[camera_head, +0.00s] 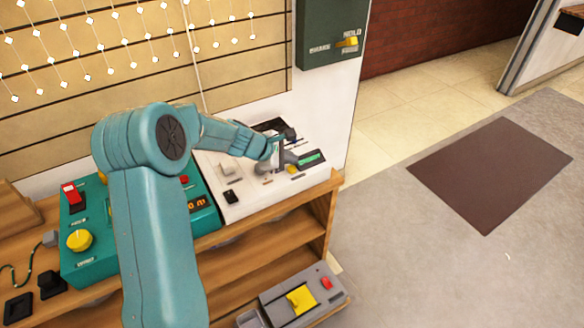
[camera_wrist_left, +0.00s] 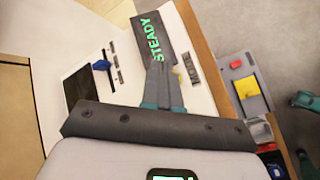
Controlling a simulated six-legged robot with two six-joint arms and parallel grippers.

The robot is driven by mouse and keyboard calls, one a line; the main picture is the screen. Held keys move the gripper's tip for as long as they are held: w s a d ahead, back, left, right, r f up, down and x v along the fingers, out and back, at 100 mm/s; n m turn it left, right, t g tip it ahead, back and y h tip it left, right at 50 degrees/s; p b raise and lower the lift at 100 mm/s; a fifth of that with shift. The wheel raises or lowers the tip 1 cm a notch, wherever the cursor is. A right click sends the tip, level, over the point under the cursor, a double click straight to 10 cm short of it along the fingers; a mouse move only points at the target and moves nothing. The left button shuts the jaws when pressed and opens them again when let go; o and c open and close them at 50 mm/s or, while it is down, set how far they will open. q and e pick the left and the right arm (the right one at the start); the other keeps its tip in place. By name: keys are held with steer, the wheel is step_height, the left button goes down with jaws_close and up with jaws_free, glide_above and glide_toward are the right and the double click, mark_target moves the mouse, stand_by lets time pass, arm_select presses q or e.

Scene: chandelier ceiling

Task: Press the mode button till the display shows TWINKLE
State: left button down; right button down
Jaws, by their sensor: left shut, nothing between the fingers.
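The white control panel (camera_head: 235,200) stands on the wooden shelf, with a dark display (camera_head: 311,158) at its right end. In the left wrist view the display (camera_wrist_left: 154,38) reads STEADY in green letters. A small yellow button (camera_head: 292,169) sits beside the display; its edge also shows in the left wrist view (camera_wrist_left: 177,70), partly hidden by my fingers. I cannot read its label. My left gripper (camera_head: 288,157) is shut and empty, with its fingertips (camera_wrist_left: 159,66) close to the button and display. I cannot tell whether they touch the button. My right gripper is not in view.
A teal box (camera_head: 75,262) with a red switch and yellow knob stands left of the panel. A grey box (camera_head: 330,298) with a yellow part lies lower down. String lights (camera_head: 110,50) hang behind, and a green HOLD/SHAKE switch box (camera_head: 330,20) is on the wall. Floor at right is clear.

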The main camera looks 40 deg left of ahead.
mark_target(289, 170)
arm_select(q)
steer(key=shift+f, duration=0.1)
steer(key=shift+f+b, duration=0.35)
steer(key=shift+b, duration=0.1)
steer(key=shift+f+b, duration=0.5)
stand_by(0.8)
steer(key=shift+r, duration=0.1)
steer(key=shift+r+p, duration=0.8)
steer(key=shift+p, duration=0.05)
step_height(289, 170, up, 5)
steer(key=p, duration=0.4)
steer(key=shift+r+p, duration=0.1)
steer(key=shift+p, duration=0.2)
